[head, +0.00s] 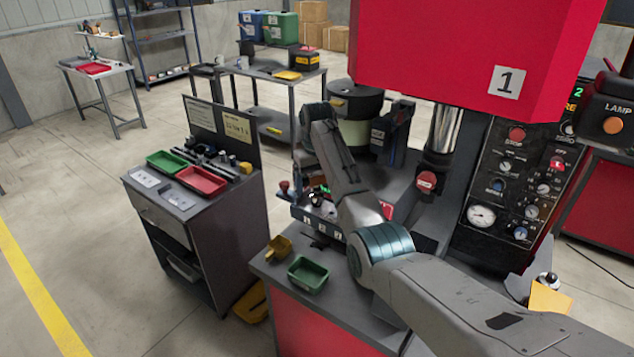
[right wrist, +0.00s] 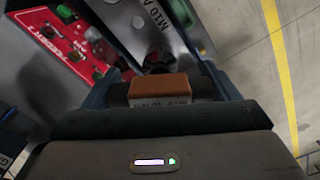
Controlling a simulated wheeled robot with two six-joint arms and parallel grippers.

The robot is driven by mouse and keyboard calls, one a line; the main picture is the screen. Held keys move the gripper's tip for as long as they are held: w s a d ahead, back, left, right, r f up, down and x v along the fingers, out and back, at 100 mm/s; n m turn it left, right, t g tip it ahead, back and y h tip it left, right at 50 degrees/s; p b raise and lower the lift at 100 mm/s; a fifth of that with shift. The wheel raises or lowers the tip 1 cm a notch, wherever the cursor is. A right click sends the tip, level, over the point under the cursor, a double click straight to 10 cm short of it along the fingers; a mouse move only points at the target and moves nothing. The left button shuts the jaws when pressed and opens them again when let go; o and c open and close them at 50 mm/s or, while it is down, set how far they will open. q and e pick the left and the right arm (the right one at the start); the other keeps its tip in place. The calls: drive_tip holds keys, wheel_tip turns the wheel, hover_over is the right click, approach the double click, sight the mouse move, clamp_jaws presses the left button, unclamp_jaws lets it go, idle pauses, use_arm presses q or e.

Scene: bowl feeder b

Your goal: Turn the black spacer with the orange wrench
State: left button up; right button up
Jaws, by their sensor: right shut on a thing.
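My right gripper (right wrist: 165,78) is shut on the orange wrench (right wrist: 163,88), seen in the right wrist view as an orange block with lettering on its near face. The wrench sits between the two fingers. A dark round part (right wrist: 157,60), which may be the black spacer, shows just beyond the wrench, by a metal plate marked M10. I cannot tell whether the wrench touches it. In the head view my right arm reaches over the machine's front bench, and I cannot make out the wrench or spacer there. My left gripper is not in view.
A red press head (head: 440,45) hangs above the bench, with a control panel (head: 520,185) on the right. A green tray (head: 308,274) and a yellow scoop (head: 278,248) are at the bench's front left. A cart with a red tray (head: 202,180) stands left, with open floor around.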

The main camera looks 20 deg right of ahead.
drive_tip(key=shift+f, duration=0.15)
idle(0.4)
drive_tip(key=shift+m, duration=1.1)
drive_tip(key=shift+m, duration=1.2)
drive_tip(key=shift+m, duration=1.1)
